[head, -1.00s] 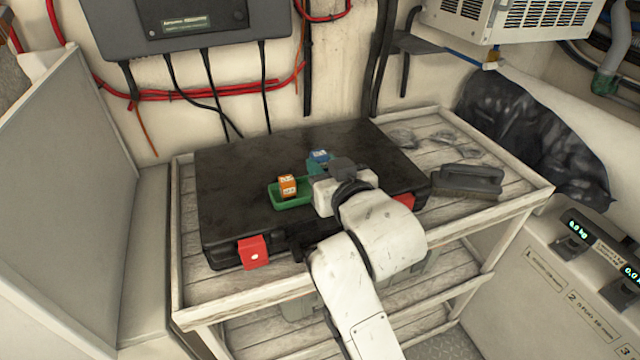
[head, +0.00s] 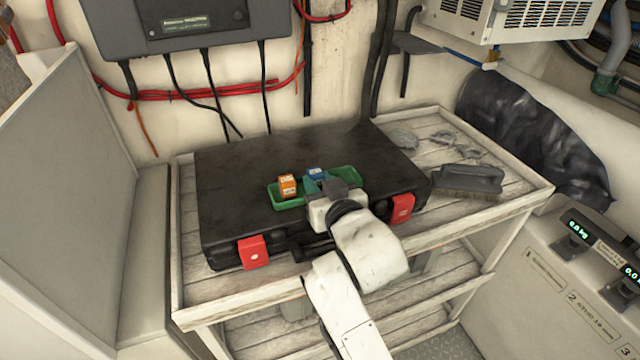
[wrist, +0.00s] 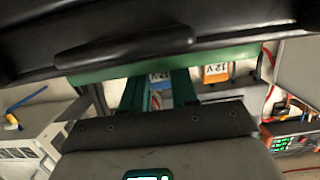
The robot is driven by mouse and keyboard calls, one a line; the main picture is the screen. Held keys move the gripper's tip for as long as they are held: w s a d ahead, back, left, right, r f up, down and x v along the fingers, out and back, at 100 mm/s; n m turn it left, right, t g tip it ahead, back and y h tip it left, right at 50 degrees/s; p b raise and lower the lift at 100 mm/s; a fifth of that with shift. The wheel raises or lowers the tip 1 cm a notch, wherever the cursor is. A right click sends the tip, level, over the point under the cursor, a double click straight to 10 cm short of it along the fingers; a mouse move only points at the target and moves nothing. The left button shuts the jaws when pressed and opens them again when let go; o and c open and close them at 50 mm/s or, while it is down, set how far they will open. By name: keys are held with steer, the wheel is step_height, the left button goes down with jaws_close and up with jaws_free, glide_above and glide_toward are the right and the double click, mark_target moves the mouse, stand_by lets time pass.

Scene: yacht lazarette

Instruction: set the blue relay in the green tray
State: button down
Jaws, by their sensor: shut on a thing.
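The green tray (head: 292,203) lies on the black case, with an orange relay (head: 287,185) at its left end. My gripper (head: 317,183) is shut on the blue relay (head: 316,173) and holds it at the middle of the tray, right of the orange relay. I cannot tell whether the blue relay touches the tray's floor. In the wrist view the blue relay (wrist: 161,79) shows between the dark green fingers, beside the orange relay (wrist: 216,73), with the tray's green wall (wrist: 150,63) across the fingertips. My gripper hides part of the tray's front.
The black case (head: 240,165) with red latches lies on a slatted wooden shelf unit (head: 545,185). A dark brush (head: 468,182) lies right of the case. A grey panel (head: 65,170) stands at the left. The case top left of the tray is clear.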

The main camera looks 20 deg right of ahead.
steer(key=c, duration=1.2)
jaws_free()
steer(key=shift+f, duration=0.15)
steer(key=shift+c, duration=0.2)
steer(key=o, duration=0.4)
steer(key=shift+f, duration=0.15)
steer(key=shift+r+p, duration=0.4)
steer(key=shift+r, duration=0.05)
steer(key=s, duration=0.4)
steer(key=s+r, duration=0.1)
steer(key=s, duration=0.3)
steer(key=s+r+b, duration=0.1)
steer(key=s, duration=0.2)
steer(key=shift+s+r, duration=0.2)
steer(key=shift+s, duration=0.2)
